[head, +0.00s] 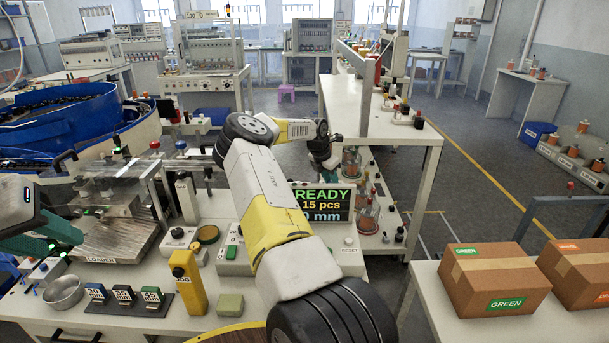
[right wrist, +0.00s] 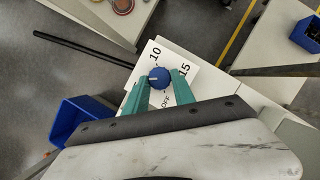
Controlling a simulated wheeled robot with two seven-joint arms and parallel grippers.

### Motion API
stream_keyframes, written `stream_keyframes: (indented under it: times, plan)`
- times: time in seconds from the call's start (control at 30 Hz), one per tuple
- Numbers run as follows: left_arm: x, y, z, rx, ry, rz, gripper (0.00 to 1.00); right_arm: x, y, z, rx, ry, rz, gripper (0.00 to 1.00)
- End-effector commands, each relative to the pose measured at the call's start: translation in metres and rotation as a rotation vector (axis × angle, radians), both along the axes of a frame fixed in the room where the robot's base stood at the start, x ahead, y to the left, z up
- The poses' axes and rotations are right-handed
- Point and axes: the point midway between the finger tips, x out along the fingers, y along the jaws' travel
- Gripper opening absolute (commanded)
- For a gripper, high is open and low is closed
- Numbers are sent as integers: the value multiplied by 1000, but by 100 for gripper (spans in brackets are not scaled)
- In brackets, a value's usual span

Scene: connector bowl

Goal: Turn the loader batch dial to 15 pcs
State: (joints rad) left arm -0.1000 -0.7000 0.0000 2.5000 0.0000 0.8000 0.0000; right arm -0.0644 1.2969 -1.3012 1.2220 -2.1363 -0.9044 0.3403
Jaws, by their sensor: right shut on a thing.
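The blue dial (right wrist: 159,78) is on a white plate (right wrist: 140,77) marked 10, 15 and OFF in the right wrist view. My right gripper (right wrist: 161,81) has its two teal fingers on either side of the dial, shut on it. A pale mark on the dial points left in that view. In the head view the display (head: 325,203) reads "READY" and "15 pcs"; my right arm hides its left part. The dial cannot be made out there. My left gripper (head: 60,235) is at the left edge, near the loader (head: 115,235); its jaw opening is unclear.
A metal bowl (head: 63,292), a rack of small labelled blocks (head: 125,297) and a yellow post (head: 188,283) stand on the front bench. A carton labelled GREEN (head: 490,280) sits on the right table. A blue bin (right wrist: 80,125) shows in the right wrist view.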

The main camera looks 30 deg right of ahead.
Motion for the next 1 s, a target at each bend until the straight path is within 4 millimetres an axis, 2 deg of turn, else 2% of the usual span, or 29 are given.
stream_keyframes:
  times: [0.6,1.0]
  plan:
    - [0,0,0,0,0,0,36,6,-1,-1,-1,0,-564,0]
    - [0,0,0,0,0,0,36,8,-2,0,1,-1,-794,0]
